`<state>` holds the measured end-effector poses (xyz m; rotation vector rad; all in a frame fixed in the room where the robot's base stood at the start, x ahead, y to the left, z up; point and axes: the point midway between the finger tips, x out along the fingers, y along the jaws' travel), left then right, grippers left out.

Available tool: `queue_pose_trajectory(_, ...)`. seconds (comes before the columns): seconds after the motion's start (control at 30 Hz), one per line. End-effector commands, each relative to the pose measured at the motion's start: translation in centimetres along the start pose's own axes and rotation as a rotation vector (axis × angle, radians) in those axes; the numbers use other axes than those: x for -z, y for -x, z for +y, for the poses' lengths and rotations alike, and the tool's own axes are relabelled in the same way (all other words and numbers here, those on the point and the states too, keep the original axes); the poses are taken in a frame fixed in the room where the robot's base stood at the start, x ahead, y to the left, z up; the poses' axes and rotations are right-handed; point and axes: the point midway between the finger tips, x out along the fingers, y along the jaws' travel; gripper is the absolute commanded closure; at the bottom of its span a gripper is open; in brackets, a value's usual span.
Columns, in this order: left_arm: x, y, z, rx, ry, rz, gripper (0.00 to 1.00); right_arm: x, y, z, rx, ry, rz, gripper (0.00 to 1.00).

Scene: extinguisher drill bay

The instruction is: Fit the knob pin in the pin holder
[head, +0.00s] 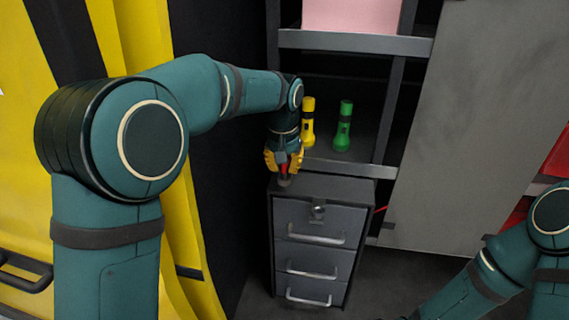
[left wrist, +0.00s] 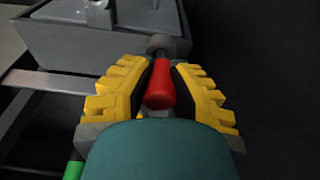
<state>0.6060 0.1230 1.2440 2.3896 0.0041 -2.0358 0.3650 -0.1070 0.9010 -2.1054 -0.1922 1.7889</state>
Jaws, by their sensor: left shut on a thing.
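The knob pin (left wrist: 161,86) is a red, round-ended piece between the yellow fingers of my left gripper (left wrist: 155,85) in the left wrist view. My left gripper (head: 284,162) is shut on it, just above the top of the grey drawer cabinet (head: 345,190) in the head view. A grey round piece (left wrist: 169,46) shows at the far end of the red part, by the cabinet's edge; it also shows under the fingers in the head view (head: 284,181). I cannot tell whether it is the pin holder or whether the pin is in it. My right gripper is not in view.
A yellow flashlight (head: 308,121) and a green flashlight (head: 344,126) stand on the shelf behind the cabinet. A shelf rail (head: 350,170) runs close behind the gripper. A latch (head: 318,212) sticks out from the cabinet's top drawer. A grey panel (head: 480,120) stands to the right.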

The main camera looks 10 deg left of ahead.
Motion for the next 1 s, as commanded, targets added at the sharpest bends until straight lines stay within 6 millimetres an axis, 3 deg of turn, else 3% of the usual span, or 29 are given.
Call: queue_pose_trajectory(1.0,-0.3,-1.9,0.0,0.0,0.0,0.001,1.0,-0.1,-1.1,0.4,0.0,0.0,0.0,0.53)
